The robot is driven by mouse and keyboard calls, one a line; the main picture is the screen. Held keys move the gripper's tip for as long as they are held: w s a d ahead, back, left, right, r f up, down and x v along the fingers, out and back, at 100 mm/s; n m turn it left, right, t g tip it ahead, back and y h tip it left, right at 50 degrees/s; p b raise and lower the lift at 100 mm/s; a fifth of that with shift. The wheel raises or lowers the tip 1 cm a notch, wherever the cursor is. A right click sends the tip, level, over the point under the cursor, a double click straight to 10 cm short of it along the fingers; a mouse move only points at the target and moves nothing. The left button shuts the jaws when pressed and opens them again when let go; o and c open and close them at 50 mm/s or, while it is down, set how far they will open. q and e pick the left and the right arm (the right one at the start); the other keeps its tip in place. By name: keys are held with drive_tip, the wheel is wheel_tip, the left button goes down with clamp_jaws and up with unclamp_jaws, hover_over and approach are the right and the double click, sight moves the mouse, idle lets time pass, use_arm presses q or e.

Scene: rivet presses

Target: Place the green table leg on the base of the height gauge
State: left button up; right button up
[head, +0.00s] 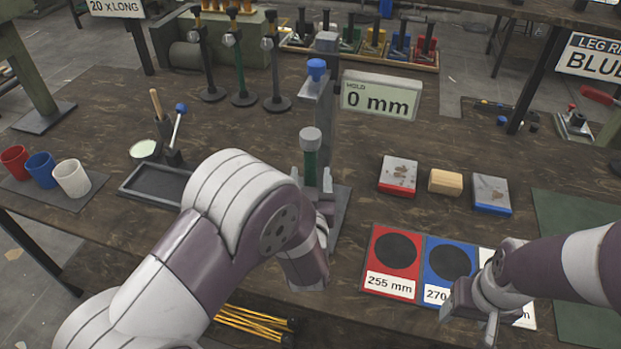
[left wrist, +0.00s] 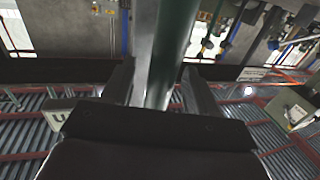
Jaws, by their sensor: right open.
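The green table leg (head: 310,166) stands upright with a grey round cap at its top. My left gripper (head: 318,196) is shut on it near its lower part; in the left wrist view the leg (left wrist: 168,55) runs up between the two fingers (left wrist: 160,95). The height gauge (head: 328,110) rises just behind the leg, and its display (head: 381,96) reads 0 mm. Its base (head: 341,212) is partly hidden by my left arm and gripper, so I cannot tell whether the leg touches it. My right gripper (head: 474,318) is open and empty over the cards at the front right.
Red (head: 391,284) and blue (head: 437,294) cards lie front right, a white one partly hidden. Behind them sit a red-edged block (head: 398,176), wooden block (head: 445,182) and blue-edged block (head: 490,194). A black tray (head: 152,186) and three cups (head: 42,170) are left. Three legs (head: 243,98) stand behind.

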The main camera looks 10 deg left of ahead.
use_arm(q)
drive_tip(key=shift+r, duration=0.15)
